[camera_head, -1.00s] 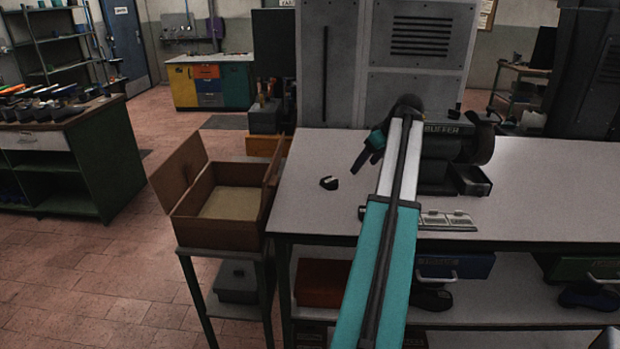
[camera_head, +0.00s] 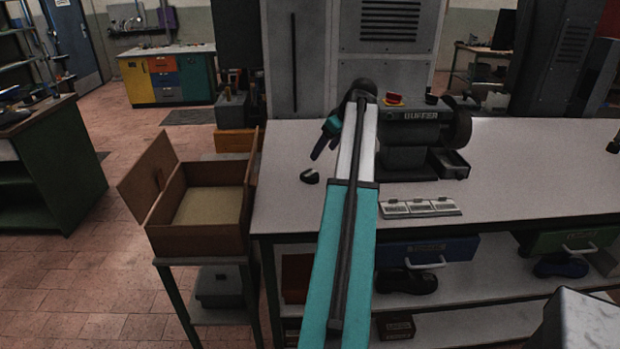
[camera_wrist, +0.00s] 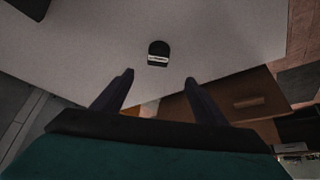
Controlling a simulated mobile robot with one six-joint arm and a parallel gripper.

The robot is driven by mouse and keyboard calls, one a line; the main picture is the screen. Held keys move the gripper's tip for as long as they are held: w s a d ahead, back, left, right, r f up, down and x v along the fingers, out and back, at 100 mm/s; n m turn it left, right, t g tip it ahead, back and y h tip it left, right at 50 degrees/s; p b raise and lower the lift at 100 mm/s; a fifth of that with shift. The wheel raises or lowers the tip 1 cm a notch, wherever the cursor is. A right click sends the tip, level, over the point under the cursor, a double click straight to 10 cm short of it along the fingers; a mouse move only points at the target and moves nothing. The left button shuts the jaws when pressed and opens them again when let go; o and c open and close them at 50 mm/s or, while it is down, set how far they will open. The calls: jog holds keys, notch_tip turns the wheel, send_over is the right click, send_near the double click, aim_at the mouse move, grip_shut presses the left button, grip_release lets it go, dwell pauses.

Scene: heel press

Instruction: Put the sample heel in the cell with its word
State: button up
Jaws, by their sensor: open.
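The sample heel (camera_head: 309,176) is a small black piece lying on the grey bench top, near its left end. It also shows in the wrist view (camera_wrist: 158,52), with a pale label on it whose word is too small to read. My gripper (camera_head: 323,146) is above the bench, close to the heel in the head view. In the wrist view my gripper (camera_wrist: 158,80) is open and empty, with the heel beyond the fingertips and between their lines. A row of pale labelled cells (camera_head: 420,207) lies at the bench's front edge, right of my arm; their words are unreadable.
A buffer machine (camera_head: 405,135) stands on the bench behind the cells, with a small dark tray (camera_head: 448,163) beside it. The bench top (camera_head: 540,175) is clear to the right.

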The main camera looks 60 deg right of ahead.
jog(key=p, duration=0.2)
send_near(311, 174)
jog(key=x, duration=0.3)
jog(key=shift+w+a+r, duration=0.1)
jog(key=shift+w+r, duration=0.05)
jog(key=shift+w, duration=0.1)
jog(key=shift+w+d+f+p, duration=0.15)
jog(key=shift+f+p, duration=0.1)
jog(key=shift+f, duration=0.25)
jog(key=shift+w+d+f+p, duration=0.15)
jog(key=shift+f+p, duration=0.15)
jog(key=shift+f, duration=0.2)
jog(key=shift+w+f+p, duration=0.15)
jog(key=shift+f+p, duration=0.1)
jog(key=shift+f, duration=0.2)
jog(key=shift+x, duration=1.15)
jog(key=shift+s, duration=0.1)
jog(key=c, duration=1.3)
jog(key=shift+r, duration=0.15)
